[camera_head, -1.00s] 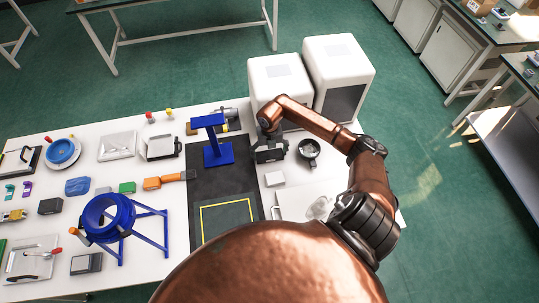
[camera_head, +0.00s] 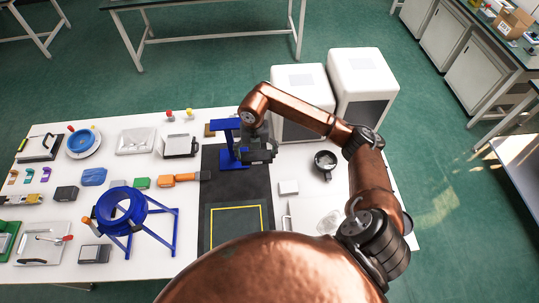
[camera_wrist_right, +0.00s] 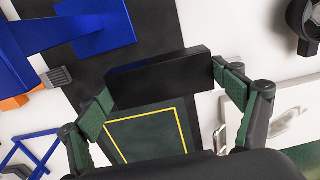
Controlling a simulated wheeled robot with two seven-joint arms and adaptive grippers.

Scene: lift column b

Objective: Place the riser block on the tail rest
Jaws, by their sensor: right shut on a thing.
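My right gripper (camera_head: 260,156) is shut on a black oblong block (camera_wrist_right: 160,76), which I take for the riser block. In the right wrist view the block lies crosswise between the green fingertips (camera_wrist_right: 162,90), above the dark mat. In the head view the gripper is just right of a blue stand (camera_head: 226,124) with a post, top plate and base. The stand fills the upper left of the right wrist view (camera_wrist_right: 45,38). It may be the tail rest, but I cannot tell for sure. My left gripper is out of view.
The dark mat (camera_head: 262,188) bears a yellow-outlined square (camera_head: 236,207), which is empty. White boxes (camera_head: 358,70) stand behind.

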